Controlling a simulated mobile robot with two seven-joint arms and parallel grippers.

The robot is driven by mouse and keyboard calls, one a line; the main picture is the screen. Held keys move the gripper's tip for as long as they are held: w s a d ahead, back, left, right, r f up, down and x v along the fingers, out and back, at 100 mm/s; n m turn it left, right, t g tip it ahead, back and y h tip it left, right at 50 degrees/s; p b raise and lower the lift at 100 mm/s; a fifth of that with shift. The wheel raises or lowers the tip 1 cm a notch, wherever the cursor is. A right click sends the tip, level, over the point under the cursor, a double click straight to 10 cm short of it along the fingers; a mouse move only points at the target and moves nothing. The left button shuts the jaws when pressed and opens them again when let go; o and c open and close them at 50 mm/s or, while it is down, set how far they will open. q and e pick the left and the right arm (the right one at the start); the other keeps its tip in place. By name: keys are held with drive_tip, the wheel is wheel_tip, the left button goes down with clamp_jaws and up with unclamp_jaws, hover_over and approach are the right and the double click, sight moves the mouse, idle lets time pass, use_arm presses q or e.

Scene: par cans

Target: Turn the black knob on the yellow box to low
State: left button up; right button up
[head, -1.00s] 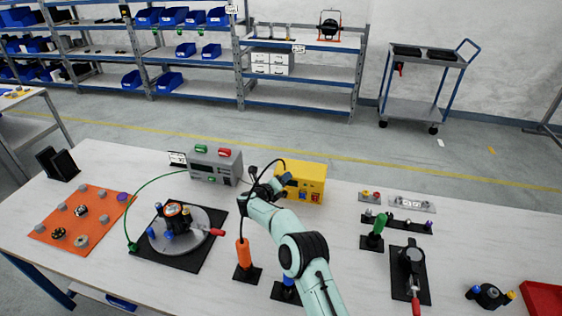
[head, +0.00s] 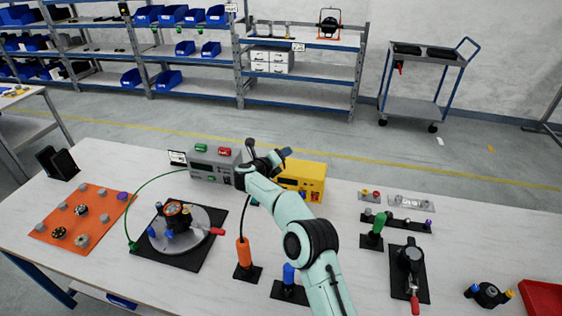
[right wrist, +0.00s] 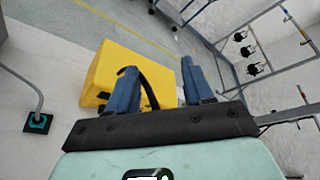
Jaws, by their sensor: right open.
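The yellow box (head: 314,171) stands at the back middle of the table, to the right of a grey box. Its front has small coloured parts, partly behind my arm; I cannot make out the black knob clearly. My right gripper (head: 278,157) is at the box's upper left, above table height. In the right wrist view the yellow box (right wrist: 158,69) lies beyond the blue fingers, and the open gripper (right wrist: 161,80) has nothing clearly between its tips. A black curved strip shows against the box; I cannot tell what it is. My left gripper is out of view.
The grey box (head: 207,167), with green and red parts on top, stands close to the left of my gripper. An orange handle (head: 243,253) and a blue handle (head: 289,274) stand in front. A black mat with a round plate (head: 193,240) lies left.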

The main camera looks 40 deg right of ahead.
drive_tip(key=s+a+f+m+t+y+b, duration=0.1)
drive_tip(key=s+f+m, duration=0.1)
drive_tip(key=f, duration=0.3)
drive_tip(key=s+a+f+m+t+y+b, duration=0.1)
drive_tip(key=s+f+m+t+y, duration=0.1)
drive_tip(key=f+m, duration=0.2)
drive_tip(key=s+a+f+m+t+y+b, duration=0.1)
drive_tip(key=s+f+m+b, duration=0.1)
drive_tip(key=f, duration=0.6)
drive_tip(key=shift+s+a+m+t+y, duration=0.2)
drive_tip(key=shift+a+m+t+y, duration=0.15)
drive_tip(key=shift+m, duration=0.25)
drive_tip(key=shift+w+d+f, duration=0.25)
drive_tip(key=shift+w+f, duration=0.05)
drive_tip(key=p+x, duration=0.2)
drive_tip(key=x, duration=0.4)
drive_tip(key=shift+w+d+p, duration=0.2)
drive_tip(key=shift+w+p, duration=0.05)
drive_tip(key=shift+p, duration=0.05)
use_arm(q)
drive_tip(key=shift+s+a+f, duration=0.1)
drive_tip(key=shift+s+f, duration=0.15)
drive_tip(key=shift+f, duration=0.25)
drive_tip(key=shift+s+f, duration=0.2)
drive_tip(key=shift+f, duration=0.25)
use_arm(e)
drive_tip(key=shift+f, duration=0.1)
clamp_jaws()
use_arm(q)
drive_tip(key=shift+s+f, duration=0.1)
